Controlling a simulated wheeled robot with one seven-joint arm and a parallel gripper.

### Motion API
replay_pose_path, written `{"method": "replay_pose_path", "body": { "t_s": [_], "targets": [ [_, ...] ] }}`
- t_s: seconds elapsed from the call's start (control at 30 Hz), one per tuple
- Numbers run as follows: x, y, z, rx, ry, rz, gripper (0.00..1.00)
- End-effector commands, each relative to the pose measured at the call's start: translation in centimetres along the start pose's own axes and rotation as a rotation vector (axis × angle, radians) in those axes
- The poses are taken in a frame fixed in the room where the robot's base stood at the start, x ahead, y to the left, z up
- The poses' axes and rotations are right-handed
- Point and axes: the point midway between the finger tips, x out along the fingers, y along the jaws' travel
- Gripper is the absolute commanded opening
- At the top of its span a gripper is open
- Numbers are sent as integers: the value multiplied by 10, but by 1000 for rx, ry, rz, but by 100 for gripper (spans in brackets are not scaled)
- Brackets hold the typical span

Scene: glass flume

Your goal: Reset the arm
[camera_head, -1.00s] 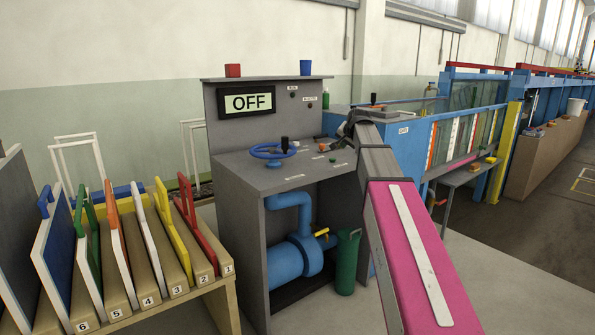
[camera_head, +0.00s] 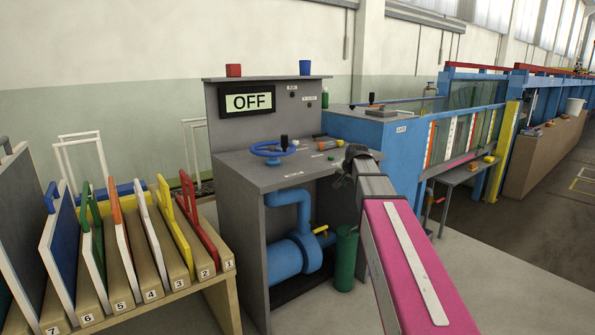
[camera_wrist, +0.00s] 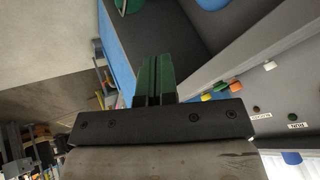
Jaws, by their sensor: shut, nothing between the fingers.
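My arm reaches from the lower right of the head view toward the grey control console. My gripper (camera_head: 340,181) is the dark end of the arm, just in front of the console's right edge, partly hidden by my arm. The wrist view shows its two green fingers (camera_wrist: 154,70) closed together with nothing between them. The grey console (camera_head: 225,165) carries a display (camera_head: 248,102) reading OFF and a blue handwheel (camera_head: 272,150). I cannot tell from the head view how far the gripper is from the console.
At left, a wooden rack (camera_head: 228,300) holds several coloured-handled panels. A blue pump (camera_head: 285,258) and green cylinder (camera_head: 345,258) stand under the console. The blue flume (camera_head: 400,150) lies right of the console. Small orange-ended items (camera_head: 326,142) lie on the console top. Floor at lower right is clear.

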Motion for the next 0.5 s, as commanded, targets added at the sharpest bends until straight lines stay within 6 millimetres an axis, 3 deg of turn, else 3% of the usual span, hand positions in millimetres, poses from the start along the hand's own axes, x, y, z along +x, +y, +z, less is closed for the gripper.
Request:
{"method": "replay_pose_path", "body": {
  "t_s": [0.03, 0.2, 0.5],
  "targets": [
    [9, 13, 25, -19, -28, 19, 0],
    [39, 53, 97, -102, -126, 82, 0],
    [68, 122, 224, -250, -309, 175, 0]
  ]
}}
